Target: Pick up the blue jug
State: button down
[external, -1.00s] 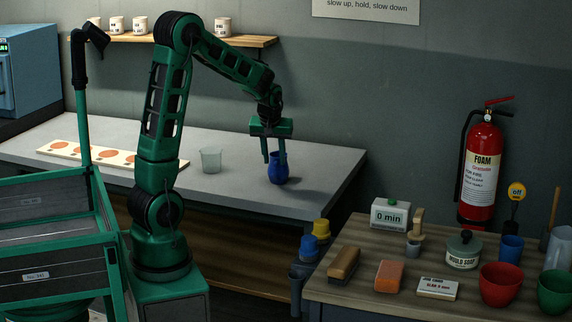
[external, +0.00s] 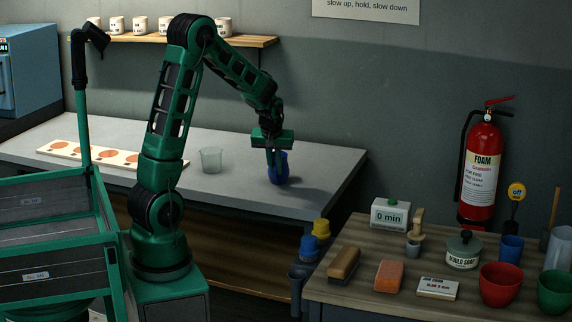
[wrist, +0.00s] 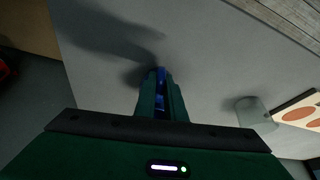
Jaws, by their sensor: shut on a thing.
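The blue jug (external: 284,170) stands on the grey table (external: 232,190), near its right end. My gripper (external: 276,166) is lowered onto it from above, with its green fingers shut on it. In the wrist view, a narrow strip of the blue jug (wrist: 161,92) shows between the fingertips (wrist: 160,84); the fingers hide most of the rest. The jug looks upright and appears to rest on the table top.
A clear beaker (external: 210,160) stands left of the jug; it also shows in the wrist view (wrist: 250,110). A board with orange discs (external: 98,154) lies farther left. A wooden bench (external: 350,290) with several tools and pots stands at the front right. The table around the jug is clear.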

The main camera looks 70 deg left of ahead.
jog(key=shift+r, duration=0.25)
jog(key=shift+r, duration=1.95)
jog(key=s+a+r, duration=0.6)
jog(key=s+a, duration=0.1)
jog(key=s, duration=0.1)
jog(key=shift+s+a+r, duration=0.25)
jog(key=shift+a+r, duration=0.05)
jog(key=shift+a, duration=0.1)
dwell(1.3)
